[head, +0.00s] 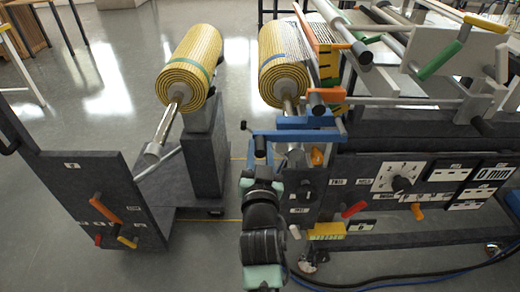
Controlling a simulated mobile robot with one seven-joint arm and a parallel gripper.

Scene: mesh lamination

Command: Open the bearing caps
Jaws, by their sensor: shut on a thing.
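A blue bearing cap (297,136) shows as a long bar over the end of the right roll's shaft, beside the machine's near corner. A second blue piece (303,122) lies just behind it. My gripper (260,164) is at the left end of the blue bar and is shut on it; my wrist hides most of the contact. The right yellow-striped roll (285,79) sits behind the cap with its shaft toward me. From this view I cannot tell whether the cap is latched or loose.
A second yellow roll (190,70) on a grey stand (205,150) is at the left, its shaft projecting toward me. The machine's control panel (400,180), with knobs and levers, is close on my right. Floor is clear between stand and machine.

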